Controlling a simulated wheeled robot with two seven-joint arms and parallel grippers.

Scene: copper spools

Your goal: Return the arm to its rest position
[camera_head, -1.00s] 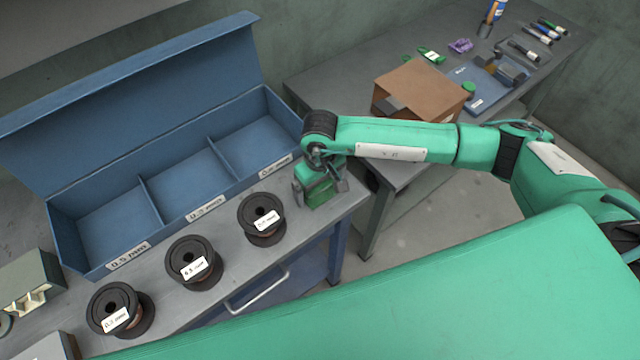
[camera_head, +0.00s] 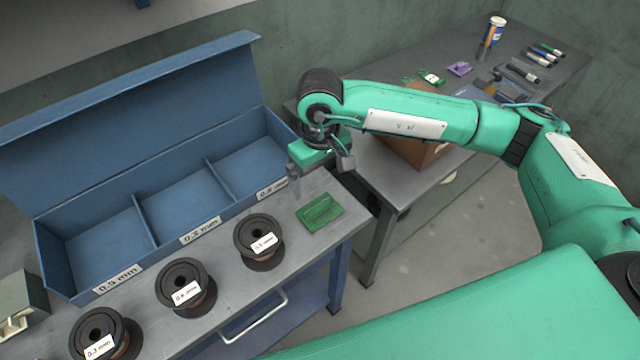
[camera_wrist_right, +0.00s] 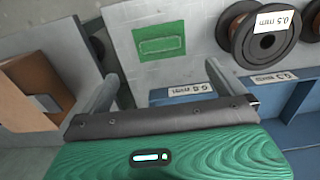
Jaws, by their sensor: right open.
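My right gripper (camera_head: 318,172) hangs above the right end of the bench, near the box's right corner. In the right wrist view its two fingers (camera_wrist_right: 112,90) stand apart with nothing between them. My right arm (camera_head: 410,125) reaches in from the right. A green flat block with a raised middle (camera_head: 320,212) lies on the bench below the gripper, apart from it; it also shows in the right wrist view (camera_wrist_right: 160,45). My left gripper is out of view.
Black spools (camera_head: 258,242) (camera_head: 185,287) (camera_head: 104,335) stand in a row before an open blue box (camera_head: 205,222) with empty labelled compartments. A cardboard box (camera_head: 405,150) and small tools are on the grey side table (camera_head: 385,183).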

